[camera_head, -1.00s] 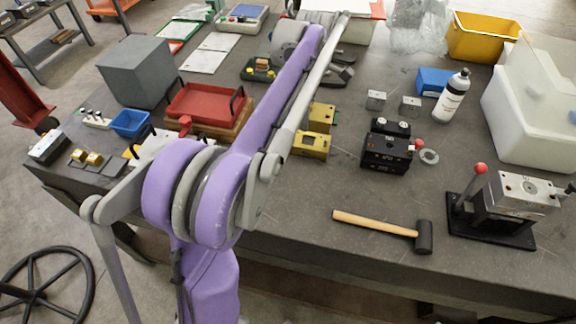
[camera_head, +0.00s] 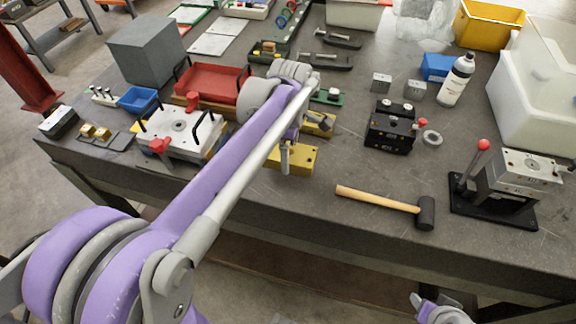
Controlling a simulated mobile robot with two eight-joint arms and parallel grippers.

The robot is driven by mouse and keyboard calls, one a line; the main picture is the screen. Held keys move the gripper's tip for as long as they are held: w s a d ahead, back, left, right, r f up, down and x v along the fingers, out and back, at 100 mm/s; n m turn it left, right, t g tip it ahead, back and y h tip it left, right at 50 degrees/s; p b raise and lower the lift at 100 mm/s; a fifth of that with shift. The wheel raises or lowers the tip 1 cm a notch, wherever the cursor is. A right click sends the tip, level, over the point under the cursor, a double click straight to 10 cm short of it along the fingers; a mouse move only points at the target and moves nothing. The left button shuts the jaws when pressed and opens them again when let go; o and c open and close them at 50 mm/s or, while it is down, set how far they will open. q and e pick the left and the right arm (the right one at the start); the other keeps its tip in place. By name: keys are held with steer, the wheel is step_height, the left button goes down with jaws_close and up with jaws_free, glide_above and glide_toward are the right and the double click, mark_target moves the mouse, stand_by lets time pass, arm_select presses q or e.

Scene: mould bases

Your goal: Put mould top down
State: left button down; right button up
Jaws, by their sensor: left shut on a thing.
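My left gripper (camera_head: 287,152) hangs down at the end of the purple arm, near the middle of the table. Its grey fingers are at a yellow block (camera_head: 303,162), which I take to be the mould top, and it is shut on it. I cannot tell whether the block touches the table. A second yellow piece (camera_head: 318,127) shows just behind, partly covered by the wrist; whether it is separate is unclear. My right gripper (camera_head: 437,305) shows only in part at the bottom edge, low in front of the table, and its jaws are unclear.
A mallet (camera_head: 378,200) lies to the right, near the front edge. Behind it stands a black block (camera_head: 388,132); a press with a red-knobbed lever (camera_head: 515,180) stands far right. A pale plate with handles (camera_head: 180,125) and a red tray (camera_head: 213,83) are left.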

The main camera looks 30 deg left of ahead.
arm_select(q)
steer(key=shift+f, duration=2.35)
steer(key=shift+f, duration=0.15)
jaws_free()
